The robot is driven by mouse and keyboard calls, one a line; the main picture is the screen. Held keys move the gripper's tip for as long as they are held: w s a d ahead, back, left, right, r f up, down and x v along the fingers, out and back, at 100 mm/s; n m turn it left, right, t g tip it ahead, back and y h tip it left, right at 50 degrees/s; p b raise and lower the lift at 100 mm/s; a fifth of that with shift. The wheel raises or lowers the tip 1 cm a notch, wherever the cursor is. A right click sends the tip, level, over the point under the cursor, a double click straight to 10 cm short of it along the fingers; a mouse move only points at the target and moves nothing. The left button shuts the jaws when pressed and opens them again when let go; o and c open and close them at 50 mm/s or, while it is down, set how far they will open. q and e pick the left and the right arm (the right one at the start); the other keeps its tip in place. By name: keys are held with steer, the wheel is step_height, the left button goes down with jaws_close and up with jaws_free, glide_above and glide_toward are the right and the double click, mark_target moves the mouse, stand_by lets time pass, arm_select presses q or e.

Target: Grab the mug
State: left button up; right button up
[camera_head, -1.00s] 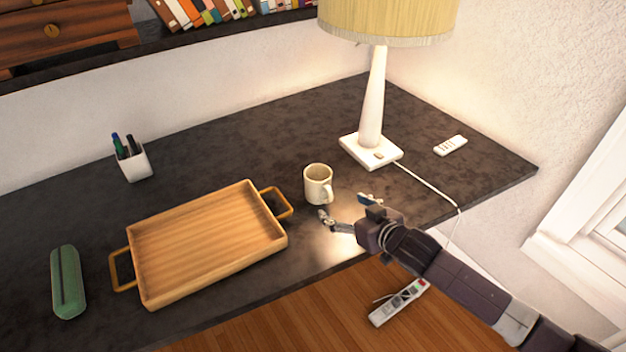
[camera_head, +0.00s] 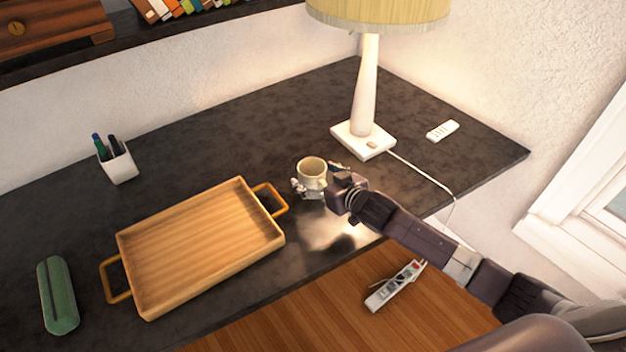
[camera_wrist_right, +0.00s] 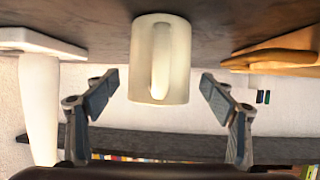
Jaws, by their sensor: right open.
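The cream mug (camera_head: 311,171) stands upright on the dark desk, between the wooden tray and the lamp. In the right wrist view the mug (camera_wrist_right: 160,60) is in the middle, with its handle facing the camera. My right gripper (camera_head: 318,182) is at the mug, with its fingers spread to either side of it. In the right wrist view the open fingers of my right gripper (camera_wrist_right: 158,92) show a gap on both sides of the mug. The gripper partly hides the mug's lower part and handle in the head view. My left gripper is not in view.
A wooden tray (camera_head: 133,262) with handles lies left of the mug. A lamp (camera_head: 365,95) with a cord stands behind it to the right.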

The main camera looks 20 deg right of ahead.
steer(key=shift+w+a+f, duration=0.15)
steer(key=shift+w+f, duration=0.1)
steer(key=shift+w, duration=0.35)
steer(key=c, duration=1.4)
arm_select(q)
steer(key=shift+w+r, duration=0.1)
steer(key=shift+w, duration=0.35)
arm_select(e)
steer(key=shift+c, duration=0.6)
steer(key=shift+r, duration=0.2)
